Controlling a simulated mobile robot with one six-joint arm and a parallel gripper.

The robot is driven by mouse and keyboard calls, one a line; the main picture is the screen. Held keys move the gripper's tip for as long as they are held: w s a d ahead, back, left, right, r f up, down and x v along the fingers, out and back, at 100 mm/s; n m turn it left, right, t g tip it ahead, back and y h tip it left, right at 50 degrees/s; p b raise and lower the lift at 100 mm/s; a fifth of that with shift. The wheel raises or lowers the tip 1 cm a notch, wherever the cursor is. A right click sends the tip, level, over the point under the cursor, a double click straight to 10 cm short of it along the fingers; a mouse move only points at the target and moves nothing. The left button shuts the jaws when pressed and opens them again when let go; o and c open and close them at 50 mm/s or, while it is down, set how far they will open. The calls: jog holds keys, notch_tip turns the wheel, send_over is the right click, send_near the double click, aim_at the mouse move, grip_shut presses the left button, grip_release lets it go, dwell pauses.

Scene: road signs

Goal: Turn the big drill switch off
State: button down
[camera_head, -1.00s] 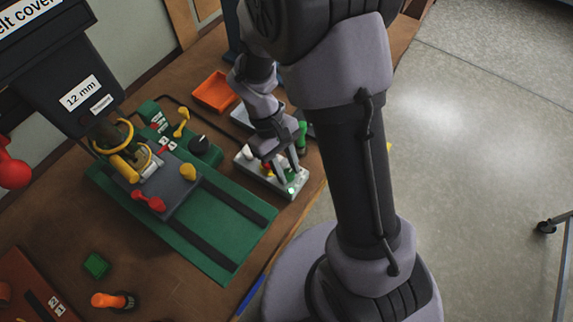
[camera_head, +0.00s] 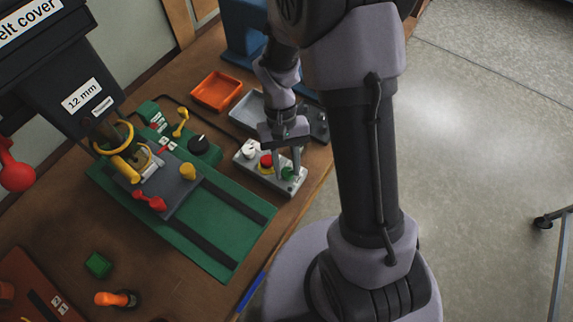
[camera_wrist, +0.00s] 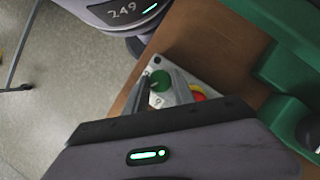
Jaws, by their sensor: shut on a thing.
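A light grey switch box (camera_head: 262,178) lies near the table's front edge. It carries a white knob (camera_head: 249,150), a red button (camera_head: 266,161) on a yellow ring and a green knob (camera_head: 288,173) at its right end. My gripper (camera_head: 288,175) points down at that end, its fingers shut on the green knob. In the wrist view, the green knob (camera_wrist: 160,81) sits between the two fingertips (camera_wrist: 160,77), and the red button (camera_wrist: 197,93) is partly hidden by a finger. The big drill (camera_head: 85,85), labelled "12 mm", stands at the left.
A green drill base (camera_head: 225,235) with a grey vise (camera_head: 178,190) lies left of the box. An orange tray (camera_head: 216,92) and a grey tray (camera_head: 246,112) are behind it. A green block (camera_head: 97,264) and an orange-handled tool (camera_head: 115,299) lie at front left.

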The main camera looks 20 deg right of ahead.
dwell(0.4)
jog(key=c, duration=1.1)
grip_release()
jog(key=p+v, duration=0.6)
jog(key=v, duration=1.1)
jog(key=shift+w+r, duration=0.1)
jog(key=shift+r, duration=0.1)
jog(key=shift+a, duration=0.1)
